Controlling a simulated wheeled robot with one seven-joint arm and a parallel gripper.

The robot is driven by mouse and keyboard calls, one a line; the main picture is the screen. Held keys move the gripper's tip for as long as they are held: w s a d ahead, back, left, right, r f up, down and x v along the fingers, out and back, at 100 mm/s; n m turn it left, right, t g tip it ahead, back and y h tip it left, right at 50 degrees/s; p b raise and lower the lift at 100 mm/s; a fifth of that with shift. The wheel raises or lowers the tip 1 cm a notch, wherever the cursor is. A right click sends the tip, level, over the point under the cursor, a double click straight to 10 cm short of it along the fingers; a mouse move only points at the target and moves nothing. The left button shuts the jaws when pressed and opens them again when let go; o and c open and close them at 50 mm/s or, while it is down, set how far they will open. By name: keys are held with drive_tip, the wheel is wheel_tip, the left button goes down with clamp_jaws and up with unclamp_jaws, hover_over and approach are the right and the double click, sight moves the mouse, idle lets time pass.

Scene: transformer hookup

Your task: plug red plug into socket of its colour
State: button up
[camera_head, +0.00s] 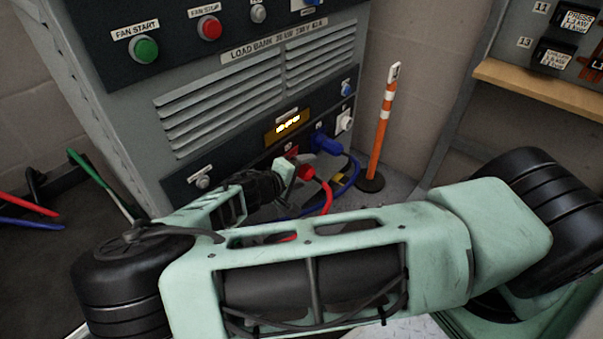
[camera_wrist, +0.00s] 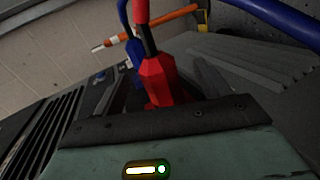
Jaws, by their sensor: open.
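The red plug (camera_head: 305,172) is at the lower front of the load bank, with its red cable curving down to the right. A red socket (camera_head: 291,150) shows on the panel just above it. My gripper (camera_head: 284,172) is open at the plug, a pale fingertip beside it. In the wrist view the red plug (camera_wrist: 157,76) lies between the dark fingers of my gripper (camera_wrist: 160,88), its cable running up. The plug's lower end is hidden behind the gripper's edge. I cannot tell whether the plug is in the socket.
A blue plug (camera_head: 325,144) with a blue cable sits at the panel, right of the red socket. A white socket (camera_head: 344,121) is farther right. An orange post (camera_head: 384,125) stands beside the load bank (camera_head: 150,95). A wooden shelf edge (camera_head: 540,88) is at upper right.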

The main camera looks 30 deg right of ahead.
drive_tip(key=p+v, duration=0.2)
drive_tip(key=v, duration=0.5)
drive_tip(key=shift+p, duration=0.3)
idle(0.7)
